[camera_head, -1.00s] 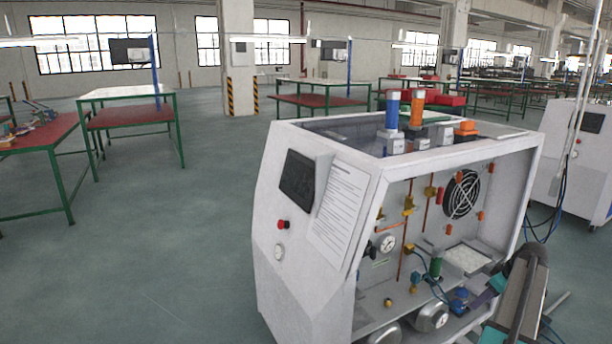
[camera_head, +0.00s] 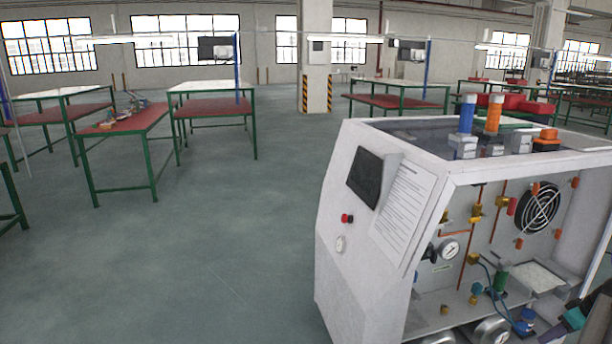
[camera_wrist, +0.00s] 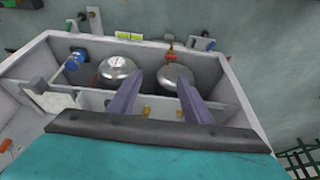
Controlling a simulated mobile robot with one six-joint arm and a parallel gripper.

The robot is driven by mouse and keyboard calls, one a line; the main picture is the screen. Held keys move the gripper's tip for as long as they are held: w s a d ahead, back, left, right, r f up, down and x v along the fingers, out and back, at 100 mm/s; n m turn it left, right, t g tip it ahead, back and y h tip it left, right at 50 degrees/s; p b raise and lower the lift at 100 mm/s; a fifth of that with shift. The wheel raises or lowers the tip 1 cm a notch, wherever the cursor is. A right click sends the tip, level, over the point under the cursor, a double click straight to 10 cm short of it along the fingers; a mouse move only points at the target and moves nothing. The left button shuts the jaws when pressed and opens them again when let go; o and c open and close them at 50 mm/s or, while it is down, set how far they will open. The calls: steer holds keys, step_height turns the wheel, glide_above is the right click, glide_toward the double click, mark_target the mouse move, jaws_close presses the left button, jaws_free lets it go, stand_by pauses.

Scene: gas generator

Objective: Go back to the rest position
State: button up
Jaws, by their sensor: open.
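The gas generator (camera_head: 362,270), a white cabinet with an open side, stands at the right in the head view. It has a dark screen, a red button, a gauge, a fan and copper pipes. Part of my arm shows at the lower right corner there, partly cut off. In the wrist view, my gripper (camera_wrist: 160,97) points into the generator's open compartment (camera_wrist: 245,107), with its two purple fingers apart and nothing between them. Two metal cylinders (camera_wrist: 118,68) (camera_wrist: 174,76) and a blue knob (camera_wrist: 74,61) lie beyond the fingers. Contact with the generator cannot be told.
A red-topped table (camera_head: 128,121) with loose items and a white-topped table (camera_head: 209,86) stand at the left. A pillar (camera_head: 316,60) with striped guards stands behind. The green floor (camera_head: 220,240) left of the generator is clear.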

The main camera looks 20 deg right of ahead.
steer(key=w+a+f+g+y+p, duration=0.1)
steer(key=w+a+f, duration=0.45)
steer(key=a, duration=0.35)
steer(key=w+a+f+g+y+p, duration=0.1)
steer(key=w+a+f, duration=0.45)
steer(key=a, duration=0.45)
steer(key=w+a+f+g+p, duration=0.1)
steer(key=a+f, duration=0.4)
steer(key=a, duration=0.6)
steer(key=a+f+g+p, duration=0.1)
steer(key=a+f, duration=0.4)
steer(key=a, duration=0.5)
steer(key=s+a+f+g+p, duration=0.1)
steer(key=s+a+f+g, duration=0.2)
steer(key=a, duration=0.8)
steer(key=s+a+f+g+h+p, duration=0.1)
steer(key=s+a+f, duration=0.1)
steer(key=s+a, duration=0.7)
steer(key=s+a+f+g+h+p, duration=0.1)
steer(key=s+a+f+p, duration=0.1)
steer(key=s+a, duration=0.8)
steer(key=shift+s+a+f+g, duration=0.25)
steer(key=shift+a+f+g, duration=0.15)
steer(key=shift+a+f, duration=0.15)
steer(key=shift+d, duration=0.1)
